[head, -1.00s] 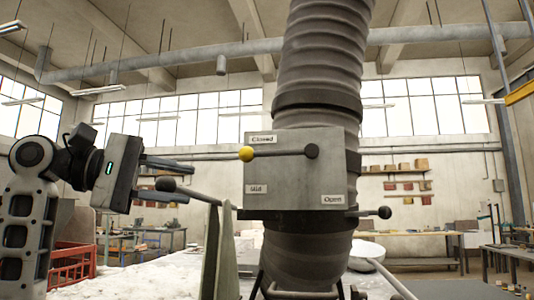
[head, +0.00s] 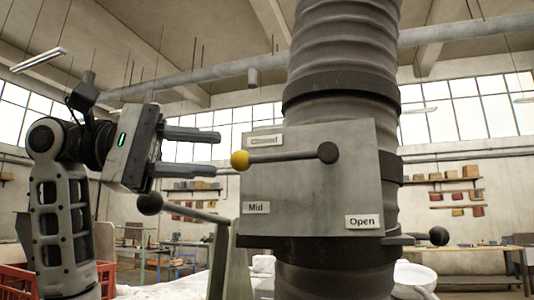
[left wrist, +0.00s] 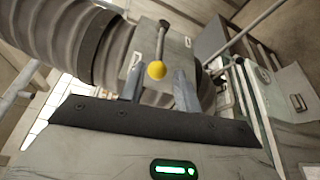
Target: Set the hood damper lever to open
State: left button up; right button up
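The hood damper lever (head: 285,156) is a dark rod with a yellow knob (head: 239,160) on a grey plate (head: 305,190) fixed to the ribbed duct. The "Mid" label (head: 256,208) is at lower left and the "Open" label (head: 364,221) at lower right. My left gripper (head: 219,153) is open and empty, its fingertips just left of the knob and level with it. In the left wrist view the knob (left wrist: 156,70) shows between and beyond the fingers. My right gripper is not in view.
A rod with a black ball end (head: 150,203) sticks out left below my left gripper; another black ball (head: 438,236) is at the right. The ribbed duct (head: 342,60) rises behind the plate. A red crate (head: 105,275) is at lower left.

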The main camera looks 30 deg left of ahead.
aim_at(245, 158)
pick_arm(q)
jog(key=p+x, duration=0.1)
jog(key=x, duration=0.8)
jog(key=shift+f, duration=0.1)
grip_shut()
